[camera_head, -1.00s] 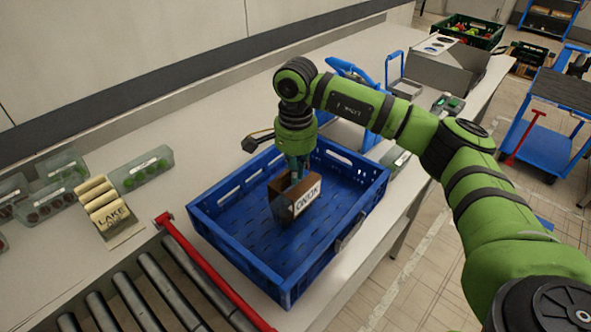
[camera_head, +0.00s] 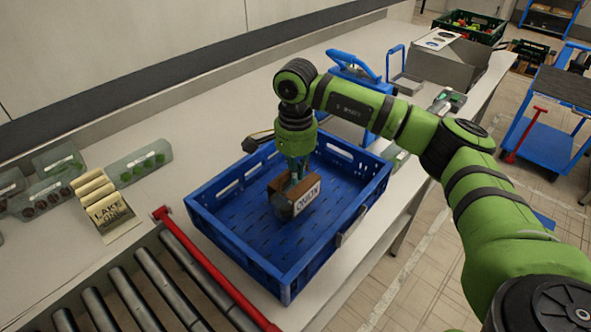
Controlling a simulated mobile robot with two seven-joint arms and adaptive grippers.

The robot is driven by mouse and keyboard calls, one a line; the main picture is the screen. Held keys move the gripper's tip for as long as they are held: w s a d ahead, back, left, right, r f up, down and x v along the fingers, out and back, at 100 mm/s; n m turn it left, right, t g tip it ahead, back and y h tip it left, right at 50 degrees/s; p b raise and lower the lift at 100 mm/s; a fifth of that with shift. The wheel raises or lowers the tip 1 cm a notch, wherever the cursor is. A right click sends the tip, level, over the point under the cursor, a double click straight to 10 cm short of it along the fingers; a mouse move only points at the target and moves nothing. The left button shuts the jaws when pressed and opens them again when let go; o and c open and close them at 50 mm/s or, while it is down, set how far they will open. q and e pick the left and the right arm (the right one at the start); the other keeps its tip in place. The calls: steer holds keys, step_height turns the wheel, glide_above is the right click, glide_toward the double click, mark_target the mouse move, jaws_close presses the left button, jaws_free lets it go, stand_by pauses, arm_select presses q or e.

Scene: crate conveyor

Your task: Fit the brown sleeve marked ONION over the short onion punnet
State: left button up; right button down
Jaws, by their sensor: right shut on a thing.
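The brown sleeve (camera_head: 311,191) is low inside the blue crate (camera_head: 243,258), tilted. Its white label shows blurred lettering that seems to read ONION. A dark grey-green end (camera_head: 280,207) shows at the sleeve's left side; it may be the short onion punnet, but I cannot tell whether the sleeve is around it. My right gripper (camera_head: 297,172) points down into the crate from above and is shut on the sleeve; its fingertips are partly hidden. My left gripper is not in view.
Clear punnets with green items (camera_head: 140,166) and dark items (camera_head: 40,198) stand at left beside a cream sleeve stack (camera_head: 106,207) marked LAKE. A red bar (camera_head: 215,270) and roller conveyor (camera_head: 125,295) lie in front.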

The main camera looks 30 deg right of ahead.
steer(key=shift+f, duration=0.3)
stand_by(0.4)
steer(key=shift+f+b, duration=0.65)
steer(key=shift+b, duration=0.1)
steer(key=shift+f, duration=0.1)
steer(key=shift+s+f, duration=0.2)
steer(key=c, duration=1.3)
jaws_free()
steer(key=o, duration=0.5)
steer(key=shift+w, duration=0.2)
